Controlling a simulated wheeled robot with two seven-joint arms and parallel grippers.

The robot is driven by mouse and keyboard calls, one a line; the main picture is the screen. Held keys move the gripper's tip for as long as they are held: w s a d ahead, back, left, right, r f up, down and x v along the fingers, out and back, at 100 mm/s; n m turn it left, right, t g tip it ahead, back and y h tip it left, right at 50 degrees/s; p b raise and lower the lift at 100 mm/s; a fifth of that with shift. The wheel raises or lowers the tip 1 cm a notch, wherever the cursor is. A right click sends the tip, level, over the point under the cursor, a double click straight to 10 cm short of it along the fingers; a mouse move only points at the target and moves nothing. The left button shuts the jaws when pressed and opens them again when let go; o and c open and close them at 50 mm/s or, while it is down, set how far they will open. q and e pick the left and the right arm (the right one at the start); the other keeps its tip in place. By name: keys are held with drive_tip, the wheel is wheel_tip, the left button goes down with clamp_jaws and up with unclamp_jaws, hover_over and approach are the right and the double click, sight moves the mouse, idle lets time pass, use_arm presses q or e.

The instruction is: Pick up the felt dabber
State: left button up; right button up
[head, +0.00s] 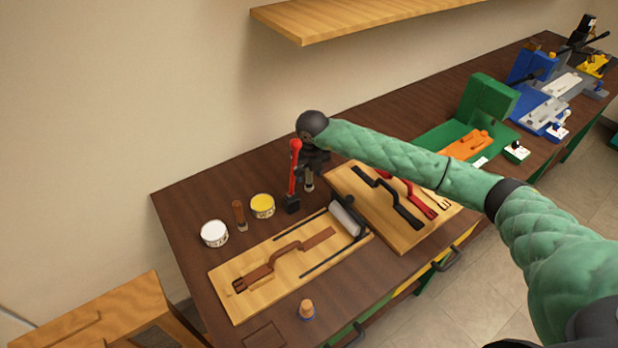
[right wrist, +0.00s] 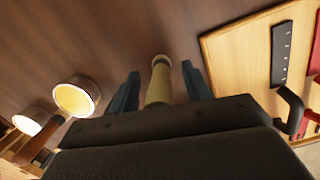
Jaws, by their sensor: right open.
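The felt dabber, a slim cream piece with a rounded end, shows in the right wrist view (right wrist: 160,82) between my right gripper's two fingers. My right gripper (right wrist: 160,90) is open, with a finger on each side of it and visible gaps, so it is not clamped. In the head view my right gripper (head: 314,165) points down at the back of the bench, and only a small light part of the dabber (head: 309,183) shows below it. The lower part of the dabber is hidden by the gripper body in the wrist view. My left gripper is not in view.
A yellow tin (head: 262,206), a brown-handled tool (head: 239,214) and a white tin (head: 214,233) stand farther left. Wooden boards with straps (head: 235,309) and a roller (head: 346,218) lie in front. A shelf (head: 350,20) hangs above.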

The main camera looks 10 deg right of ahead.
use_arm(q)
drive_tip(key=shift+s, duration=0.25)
use_arm(e)
drive_tip(key=shift+f, duration=0.25)
clamp_jaws()
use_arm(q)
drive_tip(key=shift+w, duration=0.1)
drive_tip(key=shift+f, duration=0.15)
use_arm(e)
drive_tip(key=shift+r, duration=0.15)
